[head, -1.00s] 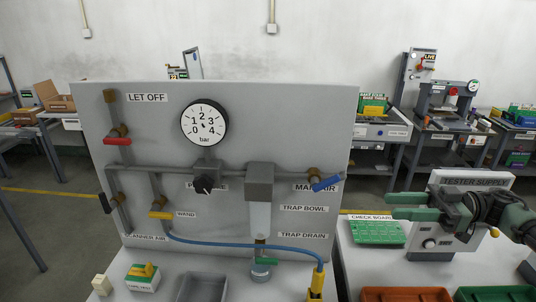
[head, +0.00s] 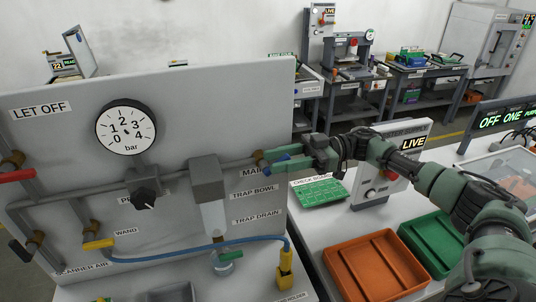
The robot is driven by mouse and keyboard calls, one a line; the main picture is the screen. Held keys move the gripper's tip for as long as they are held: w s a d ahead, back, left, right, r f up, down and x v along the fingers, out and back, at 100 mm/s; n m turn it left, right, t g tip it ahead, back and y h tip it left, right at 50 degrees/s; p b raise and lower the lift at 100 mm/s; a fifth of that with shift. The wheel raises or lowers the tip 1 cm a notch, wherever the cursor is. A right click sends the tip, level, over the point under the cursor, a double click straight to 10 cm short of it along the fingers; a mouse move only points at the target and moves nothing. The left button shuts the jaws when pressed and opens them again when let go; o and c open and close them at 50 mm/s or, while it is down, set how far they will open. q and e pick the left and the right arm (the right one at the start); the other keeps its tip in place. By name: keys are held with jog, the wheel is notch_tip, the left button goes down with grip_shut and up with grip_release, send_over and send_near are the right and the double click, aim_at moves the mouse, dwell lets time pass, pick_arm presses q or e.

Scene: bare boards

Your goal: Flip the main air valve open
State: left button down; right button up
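I cannot tell whether the fingers touch or grip the handle. The MAIN AIR label (head: 250,173) is partly hidden by the gripper. The round gauge (head: 126,127) has a 0 to 4 bar scale; its needle is too small to read surely. My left gripper is not in view.
A grey filter with a clear bowl (head: 210,190) hangs left of the valve. The tester supply box (head: 385,180), a green check board (head: 318,191) and an orange tray (head: 340,265) stand right.

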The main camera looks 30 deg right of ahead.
jog(key=shift+x, duration=0.85)
jog(key=shift+w+a+p, duration=0.1)
jog(key=shift+a+p, duration=0.3)
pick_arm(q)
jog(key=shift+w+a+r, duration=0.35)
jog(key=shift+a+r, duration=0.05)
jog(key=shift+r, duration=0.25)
pick_arm(e)
grip_shut()
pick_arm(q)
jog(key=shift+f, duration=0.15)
pick_arm(e)
jog(key=shift+f, duration=0.1)
